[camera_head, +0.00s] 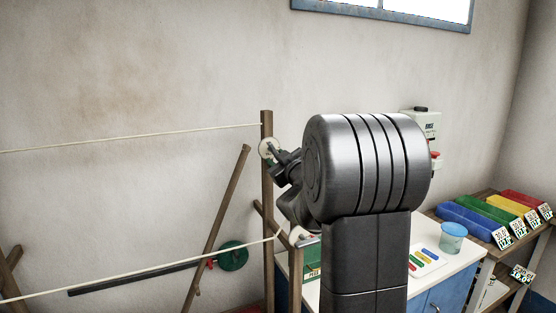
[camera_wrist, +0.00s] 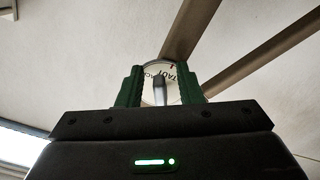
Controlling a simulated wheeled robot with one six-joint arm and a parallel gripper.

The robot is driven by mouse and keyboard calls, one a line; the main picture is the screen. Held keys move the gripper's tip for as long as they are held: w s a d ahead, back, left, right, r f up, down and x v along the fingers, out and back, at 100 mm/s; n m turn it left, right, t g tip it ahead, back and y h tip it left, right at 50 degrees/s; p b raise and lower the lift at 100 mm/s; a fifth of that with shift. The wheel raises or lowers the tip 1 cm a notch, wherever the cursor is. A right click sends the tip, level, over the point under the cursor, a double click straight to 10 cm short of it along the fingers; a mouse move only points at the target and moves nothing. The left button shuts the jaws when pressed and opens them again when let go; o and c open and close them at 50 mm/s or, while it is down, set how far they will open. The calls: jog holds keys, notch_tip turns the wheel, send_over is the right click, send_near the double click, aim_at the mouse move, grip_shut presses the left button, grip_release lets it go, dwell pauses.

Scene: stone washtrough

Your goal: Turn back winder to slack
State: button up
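The winder (camera_head: 268,147) is a pale round disc near the top of a wooden post (camera_head: 267,190), where the upper line (camera_head: 130,137) ends. In the wrist view the winder's dial (camera_wrist: 151,80) shows dark lettering, partly hidden, that seems to include "TAUT". A narrow grey lever (camera_wrist: 160,92) stands in front of the dial. My gripper (camera_wrist: 160,84) has its two green fingers apart, one on each side of the lever, with gaps visible. In the head view my gripper (camera_head: 280,157) is beside the disc, partly hidden by my arm.
A lower line (camera_head: 140,269) runs to a second pale disc (camera_head: 296,235) on a shorter post. A cabinet (camera_head: 450,270) with a blue cup (camera_head: 453,238) and coloured trays (camera_head: 470,220) are right.

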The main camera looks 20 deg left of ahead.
jog(key=b+v, duration=0.2)
jog(key=v, duration=1.1)
jog(key=shift+s+d+b, duration=0.25)
jog(key=shift+d+b, duration=0.05)
jog(key=shift+d, duration=0.05)
